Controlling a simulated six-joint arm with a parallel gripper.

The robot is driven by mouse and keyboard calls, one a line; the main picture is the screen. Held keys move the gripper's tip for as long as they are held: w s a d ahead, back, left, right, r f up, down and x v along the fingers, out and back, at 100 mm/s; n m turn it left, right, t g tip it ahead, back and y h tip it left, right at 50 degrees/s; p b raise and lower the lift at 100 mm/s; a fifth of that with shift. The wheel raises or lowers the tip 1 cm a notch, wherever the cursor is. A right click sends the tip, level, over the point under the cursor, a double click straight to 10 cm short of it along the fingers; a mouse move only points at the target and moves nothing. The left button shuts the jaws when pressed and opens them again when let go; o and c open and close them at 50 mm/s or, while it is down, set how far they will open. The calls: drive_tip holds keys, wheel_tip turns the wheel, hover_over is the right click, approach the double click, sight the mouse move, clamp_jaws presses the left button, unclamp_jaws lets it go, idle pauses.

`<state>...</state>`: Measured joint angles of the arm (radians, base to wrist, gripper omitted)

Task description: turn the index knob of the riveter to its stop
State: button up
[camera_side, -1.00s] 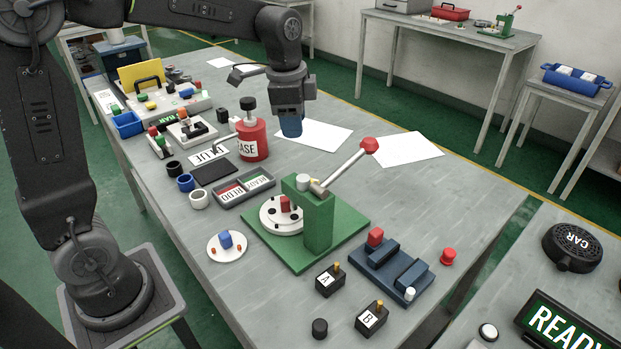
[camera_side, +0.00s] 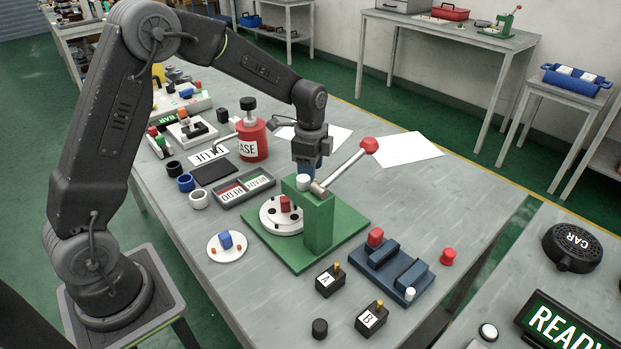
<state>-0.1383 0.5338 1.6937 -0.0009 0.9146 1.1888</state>
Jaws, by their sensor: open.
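The riveter stands on a green base plate (camera_side: 345,241), with a green upright post (camera_side: 319,225) and a silver lever that slants up right to a red end (camera_side: 369,145). A round white plate (camera_side: 283,222) sits at the post's left with a red block-shaped knob (camera_side: 285,203) on it; I cannot tell whether this is the index knob. A white cap (camera_side: 303,182) tops the riveter's head. My gripper (camera_side: 306,167) points down just above and behind the head in the picture. It is open and looks empty; its fingertips are partly hidden behind the head and lever.
A red can (camera_side: 252,141) and a grey divided tray (camera_side: 244,188) stand to the left. A blue fixture (camera_side: 392,270) with a red part is at right. Black blocks A (camera_side: 329,281) and B (camera_side: 371,318) lie in front. White paper (camera_side: 402,149) lies behind right.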

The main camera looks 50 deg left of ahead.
drive_tip(key=shift+f, duration=1.8)
drive_tip(key=shift+c, duration=0.4)
clamp_jaws()
